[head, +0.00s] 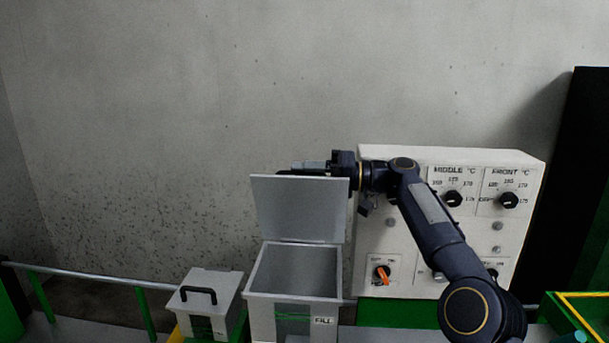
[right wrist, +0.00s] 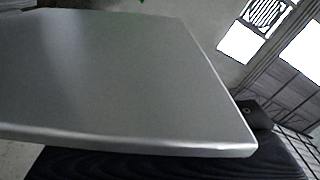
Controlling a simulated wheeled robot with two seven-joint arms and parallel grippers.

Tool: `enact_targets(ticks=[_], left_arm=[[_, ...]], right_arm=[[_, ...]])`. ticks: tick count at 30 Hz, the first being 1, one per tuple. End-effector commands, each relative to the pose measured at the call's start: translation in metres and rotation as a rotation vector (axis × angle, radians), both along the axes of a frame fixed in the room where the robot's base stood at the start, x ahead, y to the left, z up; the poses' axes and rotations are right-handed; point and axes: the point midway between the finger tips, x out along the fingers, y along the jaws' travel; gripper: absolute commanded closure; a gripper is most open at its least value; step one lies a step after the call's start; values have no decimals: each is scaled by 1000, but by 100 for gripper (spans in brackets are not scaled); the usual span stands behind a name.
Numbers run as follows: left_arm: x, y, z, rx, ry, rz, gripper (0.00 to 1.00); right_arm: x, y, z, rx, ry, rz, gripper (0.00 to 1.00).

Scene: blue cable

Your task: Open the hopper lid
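The hopper (head: 295,285) is a light grey open-topped box marked "FILL" in the head view. Its lid (head: 297,208) stands raised, about upright, along the back edge of the box, and the inside shows. My right gripper (head: 300,167) is at the lid's top edge, reaching in from the right. Its fingers are mostly hidden behind the lid, so I cannot tell whether they are open or shut. In the right wrist view the grey lid plate (right wrist: 120,75) fills much of the picture, close to the camera. My left gripper is in neither view.
A smaller grey box (head: 208,300) with a black handle stands left of the hopper. A white control panel (head: 450,220) with black knobs and an orange switch (head: 383,273) is behind my right arm. A rail (head: 90,277) runs at the left; a concrete wall is behind.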

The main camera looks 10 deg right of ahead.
Motion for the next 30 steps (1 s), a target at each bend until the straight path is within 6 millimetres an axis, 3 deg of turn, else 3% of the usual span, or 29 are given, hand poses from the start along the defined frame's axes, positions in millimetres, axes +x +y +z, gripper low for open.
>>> enact_targets(ticks=[13,25,30], left_arm=[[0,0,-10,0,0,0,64],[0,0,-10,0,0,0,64],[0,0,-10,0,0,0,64]], right_arm=[[-12,-65,-1,1,0,-3,67],[-15,-75,0,0,0,-1,67],[-18,-76,4,-16,-9,-12,90]])
